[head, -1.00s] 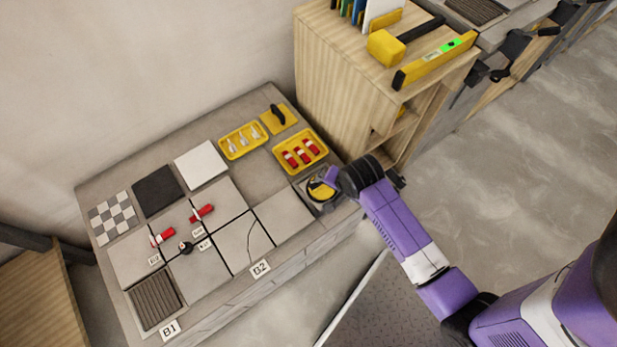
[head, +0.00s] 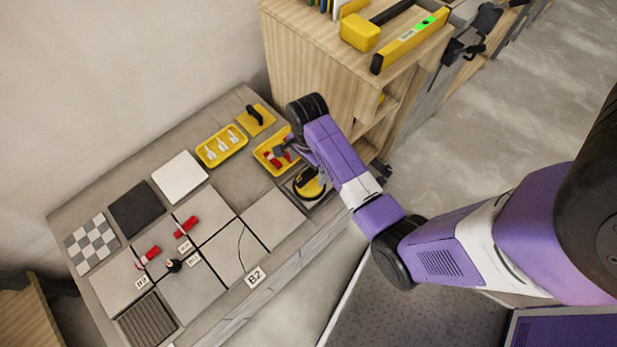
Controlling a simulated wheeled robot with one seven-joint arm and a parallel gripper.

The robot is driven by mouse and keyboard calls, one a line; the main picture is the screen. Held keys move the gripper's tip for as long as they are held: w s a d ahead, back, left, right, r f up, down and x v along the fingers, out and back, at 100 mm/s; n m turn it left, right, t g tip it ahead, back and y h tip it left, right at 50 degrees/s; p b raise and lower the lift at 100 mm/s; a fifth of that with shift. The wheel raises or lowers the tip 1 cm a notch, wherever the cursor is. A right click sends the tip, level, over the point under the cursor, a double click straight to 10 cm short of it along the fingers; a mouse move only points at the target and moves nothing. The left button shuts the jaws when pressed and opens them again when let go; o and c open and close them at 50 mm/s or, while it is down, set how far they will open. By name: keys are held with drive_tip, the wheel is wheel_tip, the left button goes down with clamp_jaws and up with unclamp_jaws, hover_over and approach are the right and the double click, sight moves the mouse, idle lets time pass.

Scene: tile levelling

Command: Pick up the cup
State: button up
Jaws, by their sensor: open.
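A round yellow-and-black item (head: 307,184), which looks like a suction cup, sits in a grey square holder at the right end of the tiled bench. No drinking cup shows. My gripper (head: 283,149) is small and partly hidden behind my purple arm, over the yellow tray of red pieces (head: 262,159). It is open, just behind and left of the round item, and apart from it as far as I can see. My arm covers part of the tray and the right edge of the holder.
The bench (head: 238,171) holds grey tiles, red wedge pieces (head: 187,227), a small black knob (head: 174,265), a yellow tray of white pieces (head: 221,147) and a yellow float (head: 256,119). A wooden cabinet (head: 315,75) stands close behind my wrist, with a level (head: 410,40) on top.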

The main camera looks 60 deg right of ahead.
drive_tip(key=shift+s+a+f+b, duration=0.15)
drive_tip(key=shift+f+b, duration=0.1)
drive_tip(key=shift+f, duration=1.05)
drive_tip(key=shift+s+d+f+b, duration=0.1)
drive_tip(key=shift+f+b, duration=0.1)
drive_tip(key=shift+f, duration=1.05)
drive_tip(key=shift+s+a+f+b, duration=0.15)
drive_tip(key=shift+f+b, duration=0.1)
drive_tip(key=shift+f, duration=1.05)
drive_tip(key=shift+d, duration=0.1)
drive_tip(key=shift+c, duration=0.5)
drive_tip(key=c, duration=1.5)
wheel_tip(320, 180, up, 20)
drive_tip(key=p, duration=0.4)
wheel_tip(320, 180, up, 7)
drive_tip(key=p, duration=0.9)
hover_over(309, 179)
drive_tip(key=d, duration=0.1)
drive_tip(key=shift+w+d+r, duration=0.1)
drive_tip(key=shift+w+d, duration=0.1)
drive_tip(key=shift+w, duration=0.2)
drive_tip(key=shift+b, duration=0.3)
